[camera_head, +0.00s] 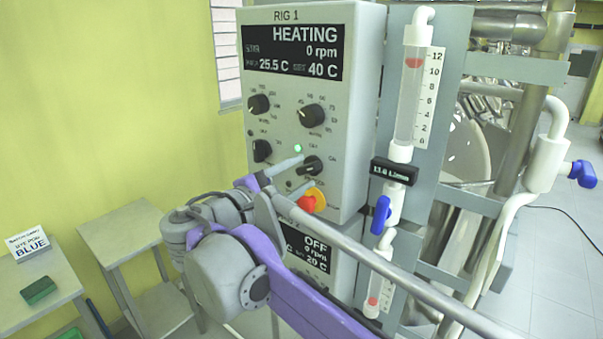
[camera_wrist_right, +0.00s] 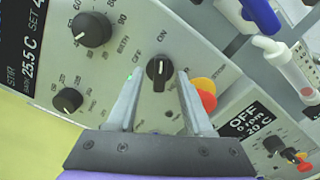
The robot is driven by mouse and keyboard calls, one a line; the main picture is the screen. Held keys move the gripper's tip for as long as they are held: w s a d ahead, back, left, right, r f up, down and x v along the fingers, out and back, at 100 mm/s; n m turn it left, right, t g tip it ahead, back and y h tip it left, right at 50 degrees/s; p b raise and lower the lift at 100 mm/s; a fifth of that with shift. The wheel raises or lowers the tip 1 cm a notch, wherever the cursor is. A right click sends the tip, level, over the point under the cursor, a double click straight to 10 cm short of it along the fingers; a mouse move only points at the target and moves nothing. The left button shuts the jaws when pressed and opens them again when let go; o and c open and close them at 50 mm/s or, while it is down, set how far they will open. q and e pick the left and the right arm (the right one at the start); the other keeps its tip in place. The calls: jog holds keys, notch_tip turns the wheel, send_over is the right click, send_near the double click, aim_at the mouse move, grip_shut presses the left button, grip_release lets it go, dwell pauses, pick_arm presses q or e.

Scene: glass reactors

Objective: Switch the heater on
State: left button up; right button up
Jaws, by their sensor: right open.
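The control box (camera_head: 365,100) labelled RIG 1 has a screen (camera_head: 295,52) reading HEATING, 0 rpm, 25.5 C and 40 C. The black OFF/ON switch knob (camera_head: 312,165) is low on its panel, beside a lit green lamp (camera_head: 297,148). In the right wrist view the knob (camera_wrist_right: 159,73) sits between the fingertips of my right gripper (camera_wrist_right: 160,88). The fingers are open, with a gap on each side of the knob. In the head view my right gripper (camera_head: 299,174) is at the panel by the knob. My left gripper is not in view.
A red and yellow emergency button (camera_head: 311,200) is just below the knob, close to one finger. Other dials (camera_head: 312,116) are above. A second box (camera_head: 305,250) below reads OFF. Glass tubing (camera_head: 410,95) with a blue valve (camera_head: 381,214) stands to the right.

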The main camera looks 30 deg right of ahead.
jog(key=v, duration=0.9)
jog(key=shift+s+a+b, duration=0.2)
jog(key=shift+a+b, duration=0.1)
jog(key=shift+b, duration=0.05)
jog(key=shift+d+f, duration=0.1)
jog(key=s+d+f+m+g+y, duration=0.1)
jog(key=s+d+f+y, duration=0.25)
jog(key=f, duration=0.65)
jog(key=s+d+f+m+g+y, duration=0.1)
jog(key=s+d+f+g+y, duration=0.2)
jog(key=f, duration=0.8)
jog(key=s+a+f+m+t+y, duration=0.1)
jog(key=s+a+f+m+y, duration=0.2)
jog(key=f, duration=0.6)
jog(key=s+a+f+m+t+y, duration=0.1)
jog(key=s+a+f+m+y, duration=0.2)
jog(key=f, duration=0.7)
jog(key=s+m+y, duration=0.2)
jog(key=s+y, duration=0.1)
jog(key=y, duration=0.1)
jog(key=shift+s+f+t, duration=0.2)
jog(key=shift+f+t, duration=0.1)
jog(key=shift+a, duration=0.15)
